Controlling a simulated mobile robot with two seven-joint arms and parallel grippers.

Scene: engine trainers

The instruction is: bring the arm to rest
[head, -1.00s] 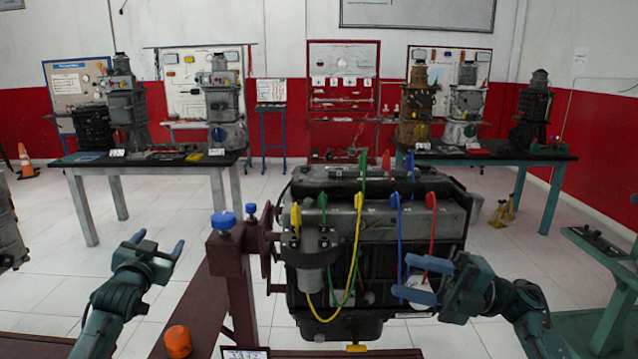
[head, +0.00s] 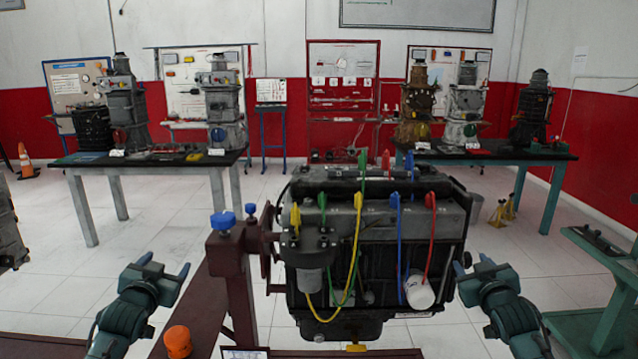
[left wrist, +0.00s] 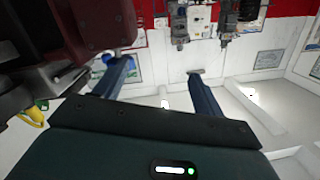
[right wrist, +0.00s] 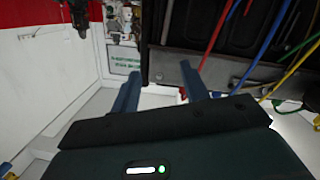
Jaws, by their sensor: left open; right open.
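My left gripper (head: 165,267) is open and empty at the lower left of the head view, to the left of the engine stand. Its two blue fingers (left wrist: 160,85) stand apart in the left wrist view with nothing between them. My right gripper (head: 472,264) is open and empty just right of the engine (head: 400,262). Its fingers (right wrist: 160,87) also stand apart in the right wrist view, with the engine beyond them. A white cylindrical filter (head: 420,291) is at the engine's lower right side, apart from the right gripper.
The engine on its dark red stand (head: 230,275) carries yellow, green, blue and red leads. An orange cap (head: 178,341) sits on the stand's base. Tables (head: 80,164) with engine trainers stand at the back. A green stand (head: 600,265) is at right. White floor lies between.

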